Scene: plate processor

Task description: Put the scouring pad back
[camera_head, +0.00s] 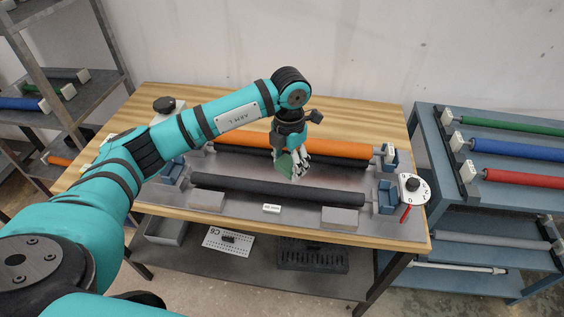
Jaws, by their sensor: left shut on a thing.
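The green scouring pad (285,166) is in my left gripper (297,172), which is shut on it. The gripper points down over the processor on the wooden table, between the orange roller (335,148) and the front black roller (280,189). Its fingers hide part of the pad. I cannot tell whether the pad touches a roller. My right gripper is not in view.
Grey blocks (341,217) and a small white box (271,208) lie in front of the black roller. A white dial (412,188) stands at the right. A blue rack (520,190) holds coloured rollers. The table (375,111) is bare at the back right.

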